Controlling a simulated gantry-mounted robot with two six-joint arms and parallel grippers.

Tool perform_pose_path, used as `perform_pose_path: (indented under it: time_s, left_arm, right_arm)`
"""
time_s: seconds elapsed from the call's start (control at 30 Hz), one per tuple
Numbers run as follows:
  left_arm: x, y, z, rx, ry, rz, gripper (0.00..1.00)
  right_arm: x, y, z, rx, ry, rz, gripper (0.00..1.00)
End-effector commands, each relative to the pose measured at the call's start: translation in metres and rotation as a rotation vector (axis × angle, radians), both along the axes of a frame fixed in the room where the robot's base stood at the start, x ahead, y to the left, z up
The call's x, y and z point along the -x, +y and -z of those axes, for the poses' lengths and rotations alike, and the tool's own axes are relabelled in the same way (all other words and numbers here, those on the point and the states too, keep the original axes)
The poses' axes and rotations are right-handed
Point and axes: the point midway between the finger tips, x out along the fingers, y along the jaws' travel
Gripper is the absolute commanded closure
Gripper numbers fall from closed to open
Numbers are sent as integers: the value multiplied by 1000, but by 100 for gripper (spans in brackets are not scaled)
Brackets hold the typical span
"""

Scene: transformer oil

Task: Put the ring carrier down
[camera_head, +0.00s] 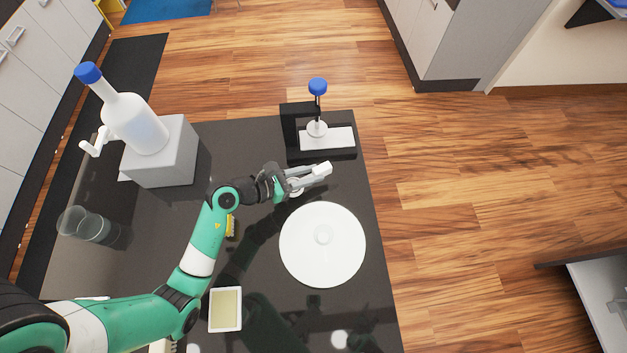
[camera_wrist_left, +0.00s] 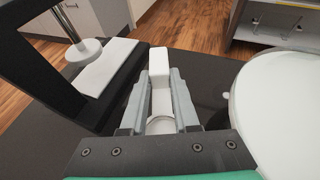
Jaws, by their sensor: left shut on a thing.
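My left gripper (camera_head: 308,177) is shut on the ring carrier (camera_head: 323,169), a white piece with a block-like end sticking out past the fingertips. In the left wrist view the carrier (camera_wrist_left: 160,64) lies between the two grey fingers, and a white rounded part shows lower between them. The gripper is over the dark table (camera_head: 262,150), between the black stand and the white round plate. I cannot tell whether the carrier touches the table. My right gripper is not in view.
A black stand (camera_head: 291,128) with a blue-topped rod is just behind the gripper. A large white disc (camera_head: 323,262) with a central knob lies in front. A bottle (camera_head: 136,124) on a grey block (camera_head: 172,165), clear cups (camera_head: 92,227) and a shallow tray (camera_head: 225,309) are to the left.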

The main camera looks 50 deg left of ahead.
Motion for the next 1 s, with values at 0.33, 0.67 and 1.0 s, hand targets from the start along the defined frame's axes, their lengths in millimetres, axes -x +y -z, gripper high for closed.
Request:
perform_pose_path:
  time_s: [0.33,0.67,1.0]
  left_arm:
    - [-16,7,22,-1,-1,0,100]
    - [-17,7,52,-2,-1,1,100]
    - [-17,7,55,-1,0,0,53]
  right_arm:
    - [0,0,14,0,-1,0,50]
    - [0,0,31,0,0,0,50]
    - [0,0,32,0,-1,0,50]
